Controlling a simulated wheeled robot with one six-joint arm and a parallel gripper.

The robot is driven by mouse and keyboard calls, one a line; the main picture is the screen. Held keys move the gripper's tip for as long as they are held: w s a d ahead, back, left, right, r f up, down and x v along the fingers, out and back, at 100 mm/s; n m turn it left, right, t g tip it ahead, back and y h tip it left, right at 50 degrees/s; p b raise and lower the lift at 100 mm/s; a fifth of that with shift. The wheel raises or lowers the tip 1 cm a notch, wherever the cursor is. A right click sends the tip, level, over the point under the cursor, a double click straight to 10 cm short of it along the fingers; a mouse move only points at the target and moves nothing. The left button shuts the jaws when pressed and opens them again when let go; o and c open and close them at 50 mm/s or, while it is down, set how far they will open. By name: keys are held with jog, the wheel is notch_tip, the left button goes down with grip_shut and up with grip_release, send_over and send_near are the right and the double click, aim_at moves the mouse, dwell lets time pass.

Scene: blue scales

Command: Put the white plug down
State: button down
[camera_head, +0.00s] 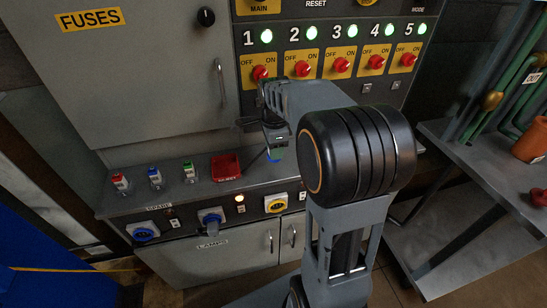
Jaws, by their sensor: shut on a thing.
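My gripper (276,134) is over the right part of the grey ledge, beside the red tray. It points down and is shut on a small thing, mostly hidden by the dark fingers. A pale bit of this white plug (279,140) shows between the fingers, with a blue-green spot just below. I cannot tell whether its lower end touches the ledge. The grey ledge (205,196) runs along the front of the cabinet. My own arm covers the ledge's right part.
Red (120,182), blue (155,178) and green (189,172) capped plugs stand on the ledge's left. A red tray (226,167) sits right of them. Sockets line the front below, one with a grey-blue plug (211,216). A grey table (465,240) with pipes stands right.

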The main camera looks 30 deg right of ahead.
aim_at(273, 165)
jog(key=shift+w+d+f, duration=0.2)
jog(key=shift+w+f, duration=0.7)
jog(key=shift+f, duration=0.25)
jog(key=f, duration=0.3)
jog(key=shift+w+f+b, duration=0.2)
jog(key=shift+b, duration=0.2)
jog(key=c, duration=0.7)
grip_release()
jog(key=shift+c, duration=0.2)
jog(key=shift+r, duration=0.1)
notch_tip(273, 165, up, 11)
jog(key=p, duration=0.2)
jog(key=s+a+f+n+t, duration=0.1)
jog(key=s+a+n, duration=0.3)
jog(key=s+n, duration=0.4)
jog(key=s+a+f+n+t, duration=0.2)
jog(key=s+a+f+n, duration=0.2)
jog(key=s+n, duration=0.4)
jog(key=a+n, duration=0.1)
jog(key=n, duration=0.3)
jog(key=shift+f, duration=0.2)
